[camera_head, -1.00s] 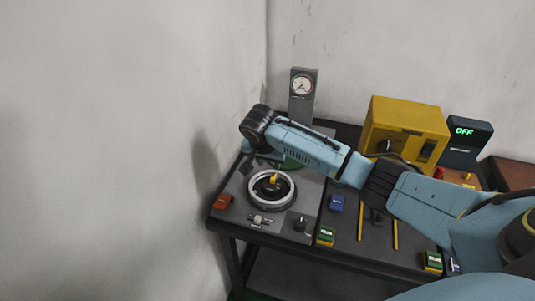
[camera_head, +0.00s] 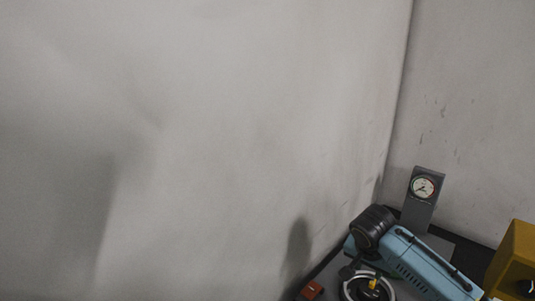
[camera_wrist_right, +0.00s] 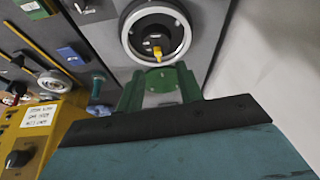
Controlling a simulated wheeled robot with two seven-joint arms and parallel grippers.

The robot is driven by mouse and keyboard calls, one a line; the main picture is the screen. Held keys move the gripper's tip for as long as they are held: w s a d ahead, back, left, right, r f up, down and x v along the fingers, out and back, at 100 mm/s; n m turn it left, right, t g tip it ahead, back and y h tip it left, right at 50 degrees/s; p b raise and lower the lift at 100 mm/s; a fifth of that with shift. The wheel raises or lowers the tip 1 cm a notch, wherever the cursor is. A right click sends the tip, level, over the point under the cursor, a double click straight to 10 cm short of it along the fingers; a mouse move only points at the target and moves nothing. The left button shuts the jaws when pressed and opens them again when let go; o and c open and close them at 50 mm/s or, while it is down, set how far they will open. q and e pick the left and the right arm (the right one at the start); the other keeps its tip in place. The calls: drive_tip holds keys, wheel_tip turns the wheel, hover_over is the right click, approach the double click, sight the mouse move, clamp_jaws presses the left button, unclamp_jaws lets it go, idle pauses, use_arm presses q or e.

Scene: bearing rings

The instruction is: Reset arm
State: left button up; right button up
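My right arm (camera_head: 425,262) reaches in from the lower right in the head view and bends down at a dark wrist joint (camera_head: 372,226). My right gripper (camera_head: 352,264) is below that joint, small and partly hidden, near the left of the pale ring (camera_head: 347,291). I cannot make out whether its fingers are apart. The ring lies around a dark centre with a yellow tip, cut by the lower edge. In the right wrist view the ring (camera_wrist_right: 128,30) and yellow tip (camera_wrist_right: 157,51) show whole or nearly so, beyond green upright parts (camera_wrist_right: 131,94). My left gripper is out of view.
A gauge on a grey post (camera_head: 423,188) stands behind my arm. A yellow box (camera_head: 515,262) is at the right edge and a red block (camera_head: 311,290) at the bottom. Walls close off the left and back. The wrist view shows a blue block (camera_wrist_right: 71,56).

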drive_tip(key=s+a+f+n+y, duration=0.25)
drive_tip(key=s+a+f, duration=0.2)
drive_tip(key=s, duration=0.35)
drive_tip(key=s+a+f+n+y, duration=0.1)
drive_tip(key=s+a+f+n, duration=0.25)
drive_tip(key=s+a, duration=0.3)
drive_tip(key=s+d+r+n, duration=0.25)
drive_tip(key=s+n, duration=0.25)
drive_tip(key=s, duration=1.3)
wheel_tip(320, 180, down, 26)
drive_tip(key=b, duration=0.3)
drive_tip(key=s+d+f+g+b, duration=0.1)
drive_tip(key=s+f, duration=0.7)
drive_tip(key=f, duration=0.1)
drive_tip(key=s+d+f+g+b, duration=0.1)
drive_tip(key=s+d+f, duration=0.1)
drive_tip(key=s+f, duration=0.7)
drive_tip(key=shift+s+d+f, duration=0.15)
drive_tip(key=shift+d+f, duration=0.1)
drive_tip(key=shift+f, duration=0.4)
